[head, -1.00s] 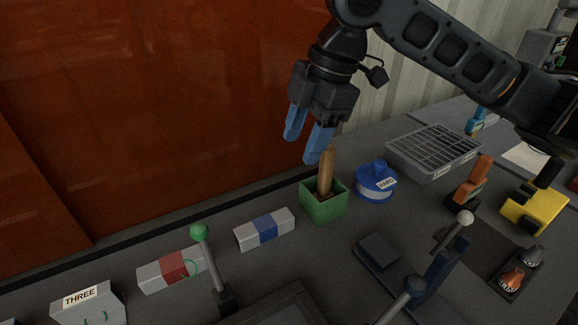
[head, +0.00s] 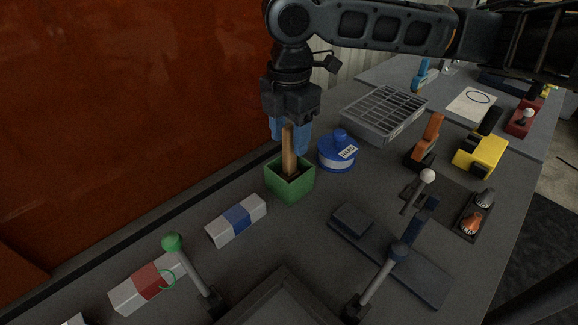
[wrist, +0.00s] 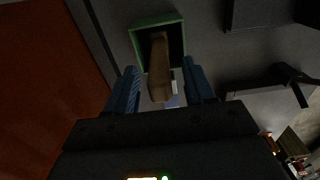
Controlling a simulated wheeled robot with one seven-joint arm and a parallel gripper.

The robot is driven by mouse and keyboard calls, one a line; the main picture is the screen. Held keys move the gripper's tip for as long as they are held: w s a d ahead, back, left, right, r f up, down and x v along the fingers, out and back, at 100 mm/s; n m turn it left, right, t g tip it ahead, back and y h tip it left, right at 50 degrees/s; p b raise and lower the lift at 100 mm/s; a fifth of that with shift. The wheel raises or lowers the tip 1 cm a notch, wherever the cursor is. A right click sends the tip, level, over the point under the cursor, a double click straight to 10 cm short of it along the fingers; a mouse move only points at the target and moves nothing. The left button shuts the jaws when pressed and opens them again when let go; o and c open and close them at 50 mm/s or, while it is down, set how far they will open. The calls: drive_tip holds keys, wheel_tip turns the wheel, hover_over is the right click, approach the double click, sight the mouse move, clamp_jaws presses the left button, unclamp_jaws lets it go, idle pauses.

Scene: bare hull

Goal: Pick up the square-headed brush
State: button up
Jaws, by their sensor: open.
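A brown wooden handle (head: 289,158) stands up, slightly tilted, out of a small green square box (head: 290,188). If this is the square-headed brush, its head is hidden inside the box. My gripper (head: 289,142), with blue fingers, is open and empty just above the box, at the handle's upper part. In the wrist view the handle (wrist: 159,68) rises from the green box (wrist: 139,45) towards the camera. Its near end lies in the gap between my open fingers (wrist: 160,90), with room visible on both sides. I cannot tell whether it touches either finger.
A blue round container (head: 337,157) stands close right of the box. A grey wire-topped tray (head: 384,113) is behind it. A white block with a blue band (head: 237,220) and a green-knobbed lever (head: 191,275) are in front. A red-brown wall (head: 120,110) rises at left.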

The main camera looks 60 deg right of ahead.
drive_tip(key=shift+f, duration=0.2)
clamp_jaws()
idle(0.4)
drive_tip(key=shift+r, duration=0.2)
